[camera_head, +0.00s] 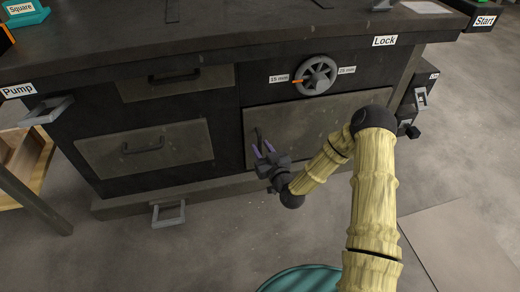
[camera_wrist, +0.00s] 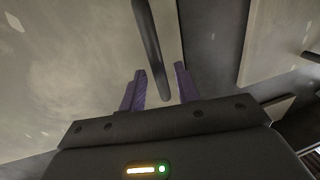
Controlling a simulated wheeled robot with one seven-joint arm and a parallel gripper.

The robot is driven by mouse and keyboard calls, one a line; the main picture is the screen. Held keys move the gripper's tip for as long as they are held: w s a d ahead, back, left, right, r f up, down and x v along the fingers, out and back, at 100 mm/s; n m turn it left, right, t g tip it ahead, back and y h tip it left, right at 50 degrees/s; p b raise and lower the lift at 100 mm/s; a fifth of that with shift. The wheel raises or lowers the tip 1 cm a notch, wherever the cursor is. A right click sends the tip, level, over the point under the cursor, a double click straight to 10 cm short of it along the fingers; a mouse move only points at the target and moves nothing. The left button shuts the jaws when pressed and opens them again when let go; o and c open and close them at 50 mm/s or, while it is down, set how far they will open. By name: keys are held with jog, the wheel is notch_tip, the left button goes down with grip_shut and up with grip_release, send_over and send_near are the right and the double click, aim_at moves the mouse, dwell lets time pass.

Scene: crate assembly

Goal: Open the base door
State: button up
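The base door is a worn grey-beige panel (camera_head: 315,120) on the right of the dark workbench's front, below a wheel. It appears shut. Its dark bar handle (camera_head: 258,135) stands upright near the panel's left edge. My gripper (camera_head: 262,149) is at the handle's lower end, its two purple fingers apart. In the wrist view, the dark handle (camera_wrist: 148,38) runs down into the gap between the open fingers (camera_wrist: 160,70). Neither finger clearly touches it, and I cannot tell how deep it sits between them.
A spoked wheel (camera_head: 318,76) with an orange pointer sits above the door. Two drawers with handles, an upper (camera_head: 176,80) and a lower one (camera_head: 145,148), are at left. A grey floor-level pedal (camera_head: 168,214) juts out below. A latch (camera_head: 421,98) is on the right side.

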jog(key=shift+x, duration=1.05)
jog(key=shift+d, duration=0.1)
grip_shut()
